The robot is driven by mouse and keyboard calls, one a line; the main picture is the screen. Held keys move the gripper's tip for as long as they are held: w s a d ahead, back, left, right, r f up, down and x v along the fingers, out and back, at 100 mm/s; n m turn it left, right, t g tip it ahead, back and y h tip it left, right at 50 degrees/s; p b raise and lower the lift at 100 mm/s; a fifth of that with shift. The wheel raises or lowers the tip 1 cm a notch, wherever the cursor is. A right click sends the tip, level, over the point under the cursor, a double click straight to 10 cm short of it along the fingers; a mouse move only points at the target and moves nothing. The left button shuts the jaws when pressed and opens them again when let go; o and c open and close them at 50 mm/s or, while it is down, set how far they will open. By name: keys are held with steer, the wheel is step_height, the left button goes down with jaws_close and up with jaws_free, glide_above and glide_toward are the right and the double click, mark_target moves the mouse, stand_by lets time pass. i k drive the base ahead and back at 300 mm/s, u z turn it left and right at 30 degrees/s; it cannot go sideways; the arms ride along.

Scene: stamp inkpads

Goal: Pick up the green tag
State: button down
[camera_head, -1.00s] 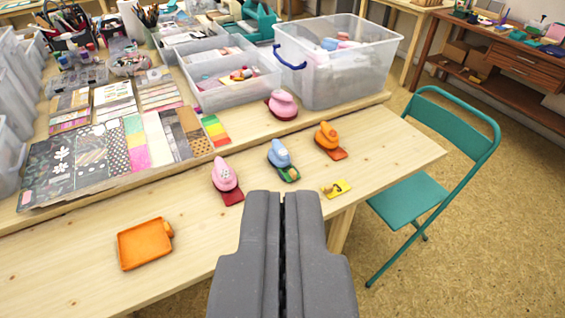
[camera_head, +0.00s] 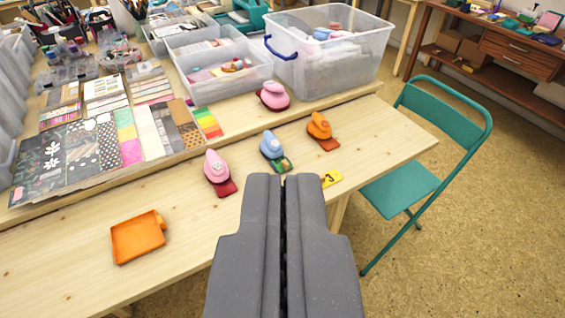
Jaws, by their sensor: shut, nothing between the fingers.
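A small green tag (camera_head: 282,164) lies on the wooden table, at the near-right foot of a blue stamp-like piece (camera_head: 271,145). The blue piece covers or touches part of it; I cannot tell which. My gripper (camera_head: 284,177) is shut and empty. In the picture its fingertips show just below the green tag, and their height above the table is unclear.
A pink piece with a red tag (camera_head: 218,168) stands left, an orange piece (camera_head: 320,129) right. A yellow tag (camera_head: 331,178) lies near the table edge. Another pink piece (camera_head: 273,96), an orange tray (camera_head: 137,238), a clear bin (camera_head: 327,66) and a teal chair (camera_head: 405,190) surround them.

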mark_target(280, 159)
steer(key=u, duration=0.35)
steer(key=i, duration=1.25)
steer(key=z, duration=0.55)
